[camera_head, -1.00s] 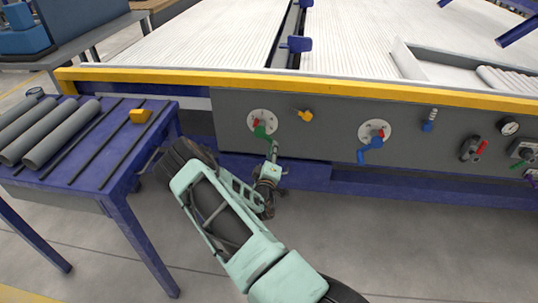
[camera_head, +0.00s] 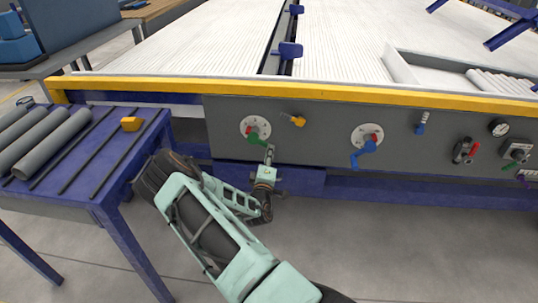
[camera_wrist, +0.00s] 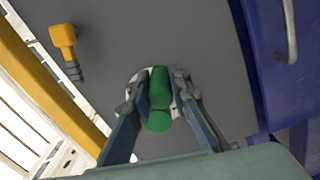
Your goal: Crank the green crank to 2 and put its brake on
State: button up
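The green crank (camera_head: 254,138) sits on a round white dial with a red mark, at the left end of the grey panel. Its green handle (camera_wrist: 159,95) shows in the wrist view between the two fingers of my gripper (camera_wrist: 163,84). The fingertips lie close on either side of the handle; I cannot tell whether they press on it. In the head view my gripper (camera_head: 269,153) is just below and right of the crank. The yellow lever (camera_head: 295,120), right of the dial, also shows in the wrist view (camera_wrist: 65,45). Dial numbers are too small to read.
A blue crank (camera_head: 364,150) on a similar dial is to the right, with a blue lever (camera_head: 421,124) and a gauge (camera_head: 499,127) beyond. A blue table (camera_head: 100,190) with grey pipes (camera_head: 52,142) and a yellow block (camera_head: 131,124) stands left of my arm.

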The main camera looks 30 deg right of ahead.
jog(key=o, duration=0.4)
jog(key=v, duration=1.2)
